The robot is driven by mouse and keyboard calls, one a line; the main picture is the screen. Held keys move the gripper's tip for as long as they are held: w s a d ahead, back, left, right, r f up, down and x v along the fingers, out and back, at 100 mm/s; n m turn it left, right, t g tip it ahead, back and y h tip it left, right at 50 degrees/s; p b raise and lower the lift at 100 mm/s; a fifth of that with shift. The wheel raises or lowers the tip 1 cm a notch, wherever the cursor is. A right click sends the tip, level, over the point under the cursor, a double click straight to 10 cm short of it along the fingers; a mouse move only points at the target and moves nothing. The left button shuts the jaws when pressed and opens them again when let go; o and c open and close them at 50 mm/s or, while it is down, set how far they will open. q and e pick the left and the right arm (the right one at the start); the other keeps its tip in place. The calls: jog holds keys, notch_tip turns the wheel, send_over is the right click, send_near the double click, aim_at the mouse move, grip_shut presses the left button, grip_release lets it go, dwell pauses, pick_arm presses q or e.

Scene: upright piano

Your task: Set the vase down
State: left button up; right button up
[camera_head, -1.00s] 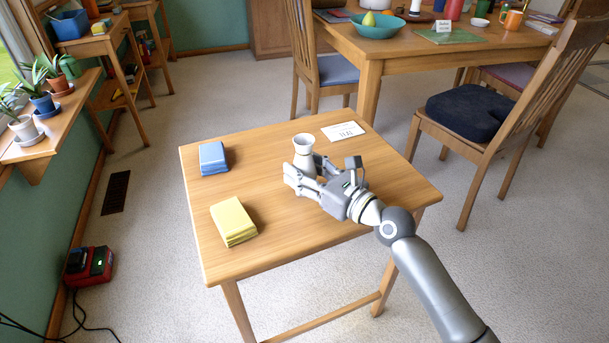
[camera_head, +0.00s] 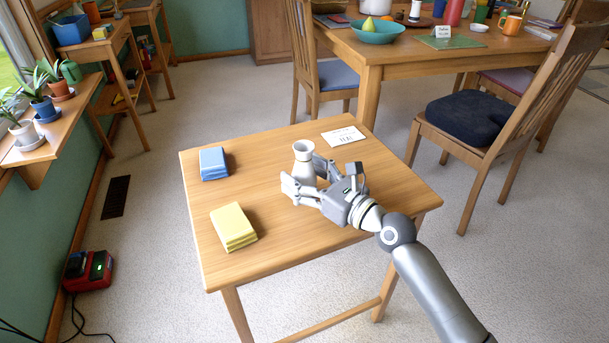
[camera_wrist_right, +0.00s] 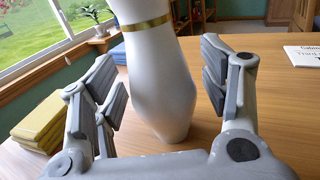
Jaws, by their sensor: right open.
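The white vase (camera_head: 303,151) stands upright on the small wooden table (camera_head: 270,215). In the right wrist view the vase (camera_wrist_right: 160,85) shows a gold band, and its base rests on the tabletop. My right gripper (camera_head: 305,180) is open around the vase, low over the table. In the wrist view its fingers (camera_wrist_right: 165,95) stand on both sides of the vase, with a gap on each side. In the head view the gripper hides part of the vase's lower body. My left gripper is not in view.
A blue cloth stack (camera_head: 213,163) and a yellow cloth stack (camera_head: 233,226) lie on the table's left side. A white card (camera_head: 343,136) lies behind the vase. A chair (camera_head: 480,125) stands to the right. The tabletop's front is clear.

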jog(key=p+v, duration=0.1)
jog(key=v, duration=1.1)
jog(key=shift+s+a+f, duration=0.1)
